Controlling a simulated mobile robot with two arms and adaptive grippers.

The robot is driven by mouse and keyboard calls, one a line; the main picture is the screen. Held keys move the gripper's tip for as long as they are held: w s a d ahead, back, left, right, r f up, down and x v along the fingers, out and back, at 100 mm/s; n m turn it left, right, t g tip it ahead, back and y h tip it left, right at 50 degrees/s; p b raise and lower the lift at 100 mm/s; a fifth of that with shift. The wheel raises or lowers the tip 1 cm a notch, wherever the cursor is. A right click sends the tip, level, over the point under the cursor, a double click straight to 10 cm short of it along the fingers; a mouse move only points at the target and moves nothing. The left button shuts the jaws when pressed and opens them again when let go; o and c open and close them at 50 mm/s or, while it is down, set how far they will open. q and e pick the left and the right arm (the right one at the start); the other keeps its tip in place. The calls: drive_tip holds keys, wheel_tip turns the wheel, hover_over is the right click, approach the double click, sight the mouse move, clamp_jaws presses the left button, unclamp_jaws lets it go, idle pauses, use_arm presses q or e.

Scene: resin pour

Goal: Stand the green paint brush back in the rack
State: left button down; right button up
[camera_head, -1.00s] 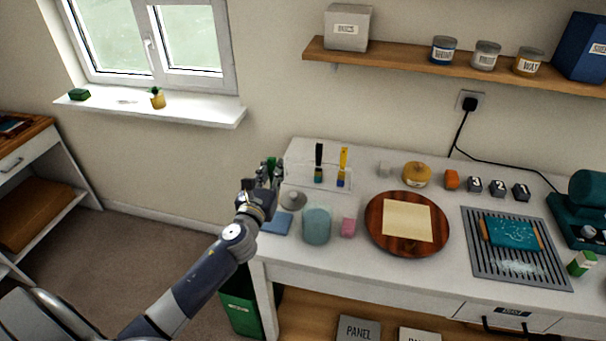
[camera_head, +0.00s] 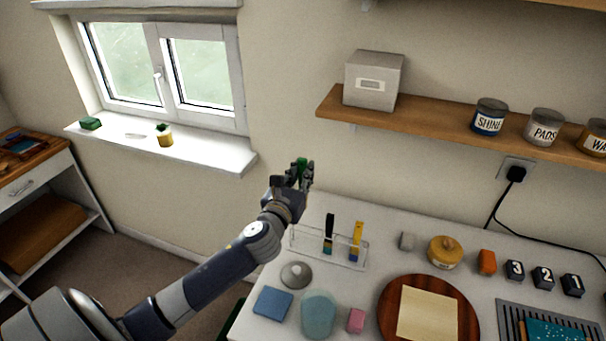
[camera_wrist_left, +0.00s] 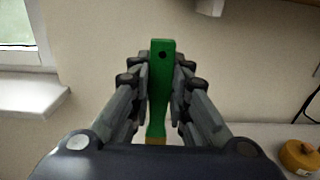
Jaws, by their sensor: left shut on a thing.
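My left gripper (camera_head: 292,180) is shut on the green paint brush (camera_head: 302,165). The brush's green handle (camera_wrist_left: 161,80) stands upright between the fingers in the left wrist view, its holed end up; its lower end is hidden. The clear rack (camera_head: 350,262) stands on the white table and holds a black-handled brush (camera_head: 329,230) and a yellow-handled brush (camera_head: 357,238), both upright. In the head view my gripper is up and to the left of these brushes, in front of the wall; whether the brush's lower end is over the rack cannot be seen. My right gripper is not in view.
In front of the rack are a grey domed item (camera_head: 296,274), a blue cloth (camera_head: 272,302), a teal cup (camera_head: 319,315) and a pink block (camera_head: 356,320). A yellow jar (camera_head: 445,252) is to the right. A wall shelf (camera_head: 440,121) is above.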

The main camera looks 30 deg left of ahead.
use_arm(q)
wheel_tip(320, 180, down, 3)
drive_tip(key=shift+s+r+b, duration=0.15)
drive_tip(key=shift+r+b, duration=0.05)
drive_tip(key=shift+b, duration=1)
wheel_tip(320, 180, down, 2)
drive_tip(key=shift+f+b, duration=0.2)
drive_tip(key=shift+b, duration=0.9)
drive_tip(key=shift+f+b, duration=0.3)
drive_tip(key=shift+b, duration=0.05)
drive_tip(key=shift+f+b, duration=0.5)
drive_tip(key=shift+f, duration=0.25)
wheel_tip(320, 180, down, 2)
drive_tip(key=shift+f+b, duration=0.1)
drive_tip(key=shift+b, duration=0.75)
drive_tip(key=shift+f, duration=0.35)
drive_tip(key=shift+f+b, duration=2.2)
drive_tip(key=shift+f, duration=0.4)
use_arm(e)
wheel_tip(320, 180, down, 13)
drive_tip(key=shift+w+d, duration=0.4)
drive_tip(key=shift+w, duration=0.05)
